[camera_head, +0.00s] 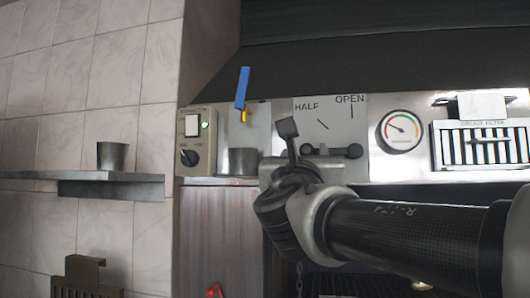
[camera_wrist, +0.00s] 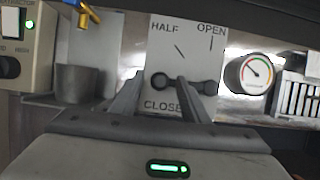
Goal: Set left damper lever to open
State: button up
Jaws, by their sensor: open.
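The damper lever (camera_head: 345,151) is a dark bar with round ends, low on a white plate marked HALF and OPEN. It also shows in the wrist view (camera_wrist: 208,87), where CLOSE is lettered below it. It lies about level: its right end is under the OPEN tick and its left knob points away to the left, off the HALF and OPEN ticks. My gripper (camera_wrist: 160,78) is open, with one finger on each side of the left knob in the wrist view. I cannot tell whether the fingers touch it. In the head view my gripper partly covers the lever's left part.
A round gauge (camera_head: 401,130) and a grease filter (camera_head: 483,144) are to the right. A control box (camera_head: 196,142), a blue-handled brass valve (camera_head: 242,90) and a metal cup (camera_head: 243,161) are to the left. Another cup (camera_head: 112,156) stands on a wall shelf. The dark hood overhangs above.

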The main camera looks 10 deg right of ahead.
grip_shut()
jog(key=s+d+r+m+g+h+p, duration=0.1)
jog(key=d+r+m+g+h+p, duration=0.1)
jog(key=m, duration=0.9)
jog(key=s+d+r+m+g+h+p, duration=0.2)
jog(key=d+r+m+g+p, duration=0.1)
jog(key=d+r+m+g, duration=0.2)
jog(key=shift+d+r+m+g+h, duration=0.3)
jog(key=shift+d+r+m, duration=0.7)
jog(key=shift+r+m, duration=1.7)
jog(key=shift+f+m, duration=0.6)
